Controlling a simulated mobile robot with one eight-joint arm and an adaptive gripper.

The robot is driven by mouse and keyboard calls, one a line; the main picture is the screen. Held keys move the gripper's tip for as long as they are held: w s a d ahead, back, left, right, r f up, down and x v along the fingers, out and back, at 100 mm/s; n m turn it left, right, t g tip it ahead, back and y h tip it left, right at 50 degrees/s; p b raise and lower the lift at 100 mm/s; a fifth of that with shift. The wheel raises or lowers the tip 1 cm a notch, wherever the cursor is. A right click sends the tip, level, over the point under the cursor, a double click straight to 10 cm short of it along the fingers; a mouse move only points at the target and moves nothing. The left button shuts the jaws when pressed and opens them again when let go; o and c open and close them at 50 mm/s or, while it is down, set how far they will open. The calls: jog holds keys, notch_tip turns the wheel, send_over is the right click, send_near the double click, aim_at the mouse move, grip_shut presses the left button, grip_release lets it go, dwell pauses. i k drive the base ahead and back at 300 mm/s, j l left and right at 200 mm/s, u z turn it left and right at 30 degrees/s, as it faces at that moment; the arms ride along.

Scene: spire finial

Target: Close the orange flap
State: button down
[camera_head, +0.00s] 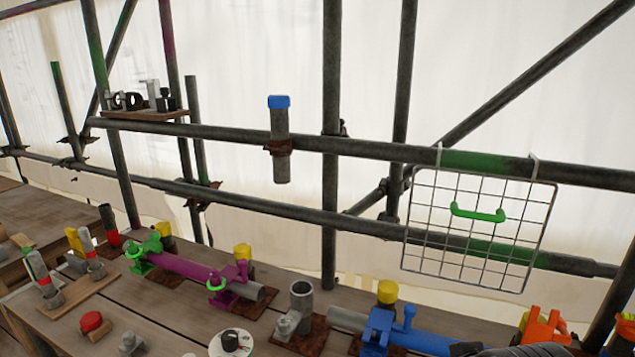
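An orange clamp-like part (545,329) stands at the bottom right, at the end of the blue coupler's pipe line on the plank table. Its upper piece sticks up, so the flap looks raised. Its lower part is hidden by dark shapes at the bottom edge. Those dark shapes (535,349) seem to be the top of my gripper or arm, just in front of and below the orange part. The fingertips are not clear, and I cannot tell whether they are open or whether they touch the orange part.
A blue coupler (380,328), an upright grey pipe stub (301,298) and a purple pipe with green clamps (185,267) line the table. An orange-yellow piece (627,328) sits at the right edge.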

aim_at(534, 332)
jog(key=z, duration=1)
